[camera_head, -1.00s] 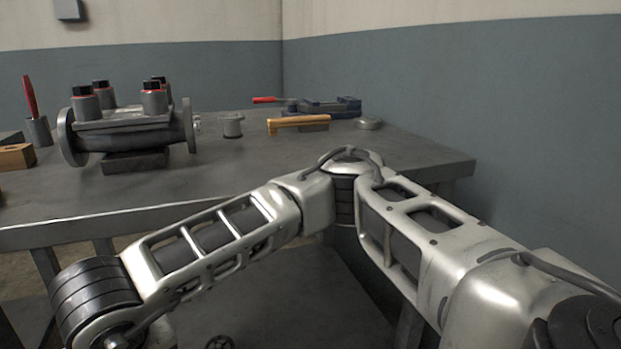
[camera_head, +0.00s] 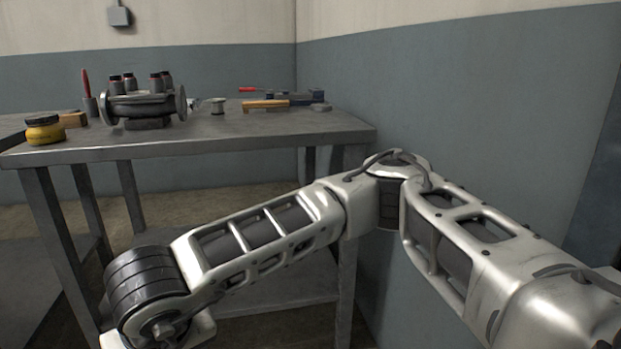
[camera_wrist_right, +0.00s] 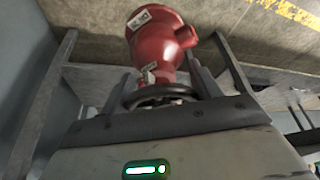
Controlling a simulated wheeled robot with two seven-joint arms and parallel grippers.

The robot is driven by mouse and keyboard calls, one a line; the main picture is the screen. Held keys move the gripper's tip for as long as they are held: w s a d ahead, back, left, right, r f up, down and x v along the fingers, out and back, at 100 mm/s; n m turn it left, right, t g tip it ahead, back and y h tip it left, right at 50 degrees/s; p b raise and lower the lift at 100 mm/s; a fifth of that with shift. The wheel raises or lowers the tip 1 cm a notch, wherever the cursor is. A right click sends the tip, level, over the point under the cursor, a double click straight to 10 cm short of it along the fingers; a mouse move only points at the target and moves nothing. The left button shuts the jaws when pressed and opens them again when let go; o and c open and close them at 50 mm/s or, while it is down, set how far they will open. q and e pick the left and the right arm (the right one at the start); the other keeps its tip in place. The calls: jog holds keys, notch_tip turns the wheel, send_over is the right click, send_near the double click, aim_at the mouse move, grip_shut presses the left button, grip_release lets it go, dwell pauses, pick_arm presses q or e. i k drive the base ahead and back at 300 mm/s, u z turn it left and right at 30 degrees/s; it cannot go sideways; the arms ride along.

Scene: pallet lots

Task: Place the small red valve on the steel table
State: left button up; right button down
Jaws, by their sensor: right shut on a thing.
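The small red valve (camera_wrist_right: 158,45) is in the right wrist view, with white labels on its body and a dark handwheel (camera_wrist_right: 160,94) at its near end. My right gripper (camera_wrist_right: 172,78) is shut on it, its fingers on either side near the handwheel. In the head view only my right arm shows; its gripper and the valve are out of sight. The steel table (camera_head: 240,134) stands ahead, beyond my arm, with a clear front strip on its top. My left gripper is in neither view.
A wall (camera_head: 470,100) runs along the right. A lower shelf (camera_head: 285,293) sits underneath.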

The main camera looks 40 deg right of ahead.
aim_at(279, 123)
jog(key=z, duration=0.5)
jog(key=i, duration=0.85)
jog(key=u, duration=0.1)
